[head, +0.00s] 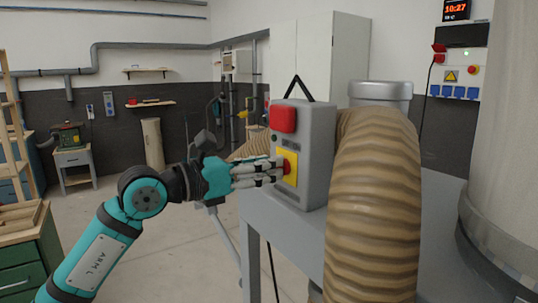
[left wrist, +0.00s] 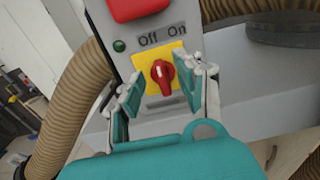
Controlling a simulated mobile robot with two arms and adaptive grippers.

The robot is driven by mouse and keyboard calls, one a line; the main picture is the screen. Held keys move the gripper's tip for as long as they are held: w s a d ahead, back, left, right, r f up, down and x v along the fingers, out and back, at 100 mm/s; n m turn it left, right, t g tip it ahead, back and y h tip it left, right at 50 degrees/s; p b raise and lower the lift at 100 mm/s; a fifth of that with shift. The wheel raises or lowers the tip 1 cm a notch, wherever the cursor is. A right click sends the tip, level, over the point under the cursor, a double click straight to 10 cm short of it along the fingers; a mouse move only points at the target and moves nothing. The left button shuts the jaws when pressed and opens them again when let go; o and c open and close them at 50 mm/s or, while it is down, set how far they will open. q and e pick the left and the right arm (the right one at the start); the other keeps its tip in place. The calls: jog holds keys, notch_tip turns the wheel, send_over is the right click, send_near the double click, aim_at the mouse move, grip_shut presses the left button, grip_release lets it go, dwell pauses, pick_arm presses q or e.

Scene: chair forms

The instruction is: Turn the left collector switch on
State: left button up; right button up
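The collector switch is a red rotary knob (left wrist: 162,73) on a yellow plate (left wrist: 143,60) of a grey control box (head: 317,150). "Off" and "On" are printed above it. Its white mark appears to point up and slightly left, toward "Off". In the head view the knob is partly hidden by my fingertips at the yellow plate (head: 290,169). My left gripper (head: 280,173) is at the box front, fingers toward the knob. In the left wrist view its fingers (left wrist: 164,88) are apart, one on each side of the knob, with gaps visible. My right gripper is not in view.
A large red button (head: 283,119) is above the knob, with a small green lamp (left wrist: 119,46) between. A thick ribbed hose (head: 372,210) bends down right of the box. The box stands on a grey bench or machine top (head: 292,228). Open floor (head: 150,240) lies left.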

pick_arm(q)
jog(key=shift+w+d, duration=0.35)
jog(key=shift+d, duration=0.2)
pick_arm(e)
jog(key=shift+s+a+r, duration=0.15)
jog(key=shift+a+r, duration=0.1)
pick_arm(q)
grip_shut()
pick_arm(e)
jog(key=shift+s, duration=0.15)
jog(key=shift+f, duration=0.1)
